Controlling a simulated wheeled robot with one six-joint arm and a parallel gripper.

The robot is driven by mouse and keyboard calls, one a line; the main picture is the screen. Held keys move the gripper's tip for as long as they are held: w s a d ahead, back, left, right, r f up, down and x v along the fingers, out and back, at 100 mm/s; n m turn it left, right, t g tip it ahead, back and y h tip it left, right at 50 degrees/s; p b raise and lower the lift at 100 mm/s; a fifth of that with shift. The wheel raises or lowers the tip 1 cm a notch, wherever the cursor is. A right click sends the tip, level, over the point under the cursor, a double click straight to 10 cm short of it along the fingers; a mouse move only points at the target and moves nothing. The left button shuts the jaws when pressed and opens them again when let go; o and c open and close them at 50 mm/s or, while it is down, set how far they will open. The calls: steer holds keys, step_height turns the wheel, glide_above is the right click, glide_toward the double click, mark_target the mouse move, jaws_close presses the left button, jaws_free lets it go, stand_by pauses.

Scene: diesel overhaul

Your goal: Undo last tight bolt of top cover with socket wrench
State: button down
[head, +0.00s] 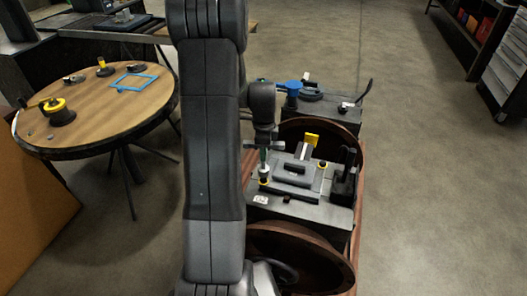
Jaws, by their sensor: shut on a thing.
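The top cover (292,178) is a dark plate with a raised handle, lying on the grey engine block (325,211). A yellow-and-black bolt (322,165) stands at its far right. Another yellow-ringed bolt (264,182) is at its near left. My gripper (264,143) points down over the cover's left side, shut on the socket wrench (263,160), which shows a green part and hangs upright. The wrench's lower end is at or just above the near-left bolt; I cannot tell whether it touches. My arm hides the area to the left.
A yellow-topped lever (309,142) rises behind the cover. A blue part (292,88) stands on another dark block further back. Rusty round housings (293,262) flank the block. A round wooden table (110,108) with a blue frame (134,83) is at left. Floor at right is clear.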

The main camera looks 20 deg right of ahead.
step_height(320, 180, up, 6)
steer(key=p, duration=0.4)
steer(key=shift+r, duration=0.15)
steer(key=shift+s+a, duration=0.1)
steer(key=shift+s, duration=0.15)
steer(key=s+a+b, duration=0.1)
steer(key=s+a, duration=0.1)
steer(key=s, duration=0.3)
steer(key=shift+s+a, duration=0.4)
stand_by(1.8)
